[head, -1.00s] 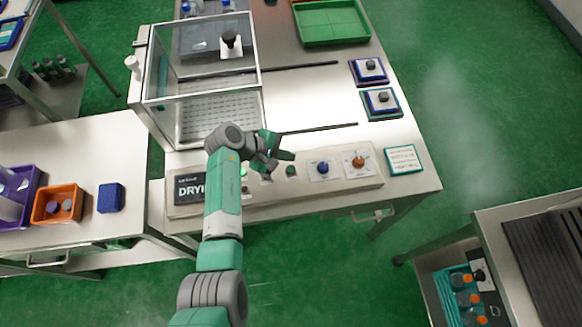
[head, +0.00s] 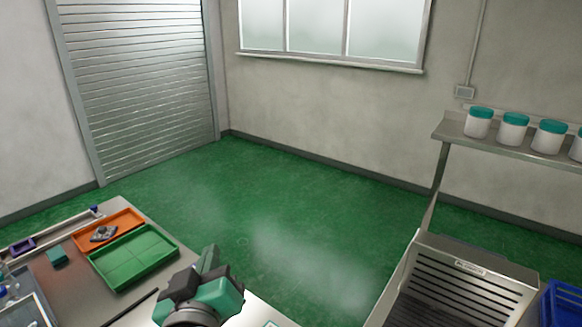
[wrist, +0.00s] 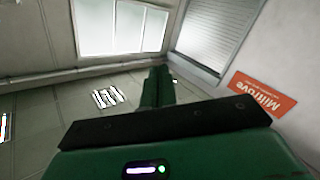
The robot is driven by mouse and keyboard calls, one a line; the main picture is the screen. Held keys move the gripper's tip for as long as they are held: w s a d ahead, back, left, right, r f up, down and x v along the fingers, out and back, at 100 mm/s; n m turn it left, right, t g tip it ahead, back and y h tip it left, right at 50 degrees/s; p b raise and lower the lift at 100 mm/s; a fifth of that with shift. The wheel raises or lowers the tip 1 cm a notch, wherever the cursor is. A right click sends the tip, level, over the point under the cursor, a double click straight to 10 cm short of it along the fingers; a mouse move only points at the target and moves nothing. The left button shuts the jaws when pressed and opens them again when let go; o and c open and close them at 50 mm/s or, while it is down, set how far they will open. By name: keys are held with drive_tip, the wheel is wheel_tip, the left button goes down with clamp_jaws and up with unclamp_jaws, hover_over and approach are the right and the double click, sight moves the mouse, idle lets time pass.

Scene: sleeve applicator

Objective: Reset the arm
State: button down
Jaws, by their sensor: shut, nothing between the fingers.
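My gripper shows in the head view (head: 211,258) at the bottom, in front of the steel table's right edge, with its fingers pointing up in the picture. In the wrist view my gripper's two green fingers (wrist: 158,72) are together with nothing between them. The wrist view faces the room's wall, window and shutter, and no object is near the fingertips. The rest of my arm is cut off by the lower edge of the head view.
The steel table (head: 72,291) holds a green tray (head: 133,257) and an orange tray (head: 108,231) with a grey part in it. A slatted steel unit (head: 455,290) stands at the right, below a shelf (head: 465,131) with white jars. Green floor (head: 300,215) lies clear between them.

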drive_tip(key=s+d+r+m+t+h+p, duration=0.1)
drive_tip(key=s+d+r+m+t, duration=0.25)
drive_tip(key=s+d+r, duration=0.5)
drive_tip(key=s+d+r+m+t+h, duration=0.1)
drive_tip(key=s+d+r+m+t, duration=0.25)
drive_tip(key=s+d+r, duration=0.75)
drive_tip(key=w+a+r+p, duration=0.1)
drive_tip(key=a+r+p, duration=0.2)
drive_tip(key=r+p, duration=0.6)
drive_tip(key=w+a+r+p, duration=0.1)
drive_tip(key=a+r+p, duration=0.2)
drive_tip(key=r+p, duration=0.6)
wheel_tip(320, 180, up, 2)
drive_tip(key=shift+w+r+n+t+y, duration=0.1)
drive_tip(key=shift+w+n+t+y, duration=0.2)
drive_tip(key=shift+w, duration=0.1)
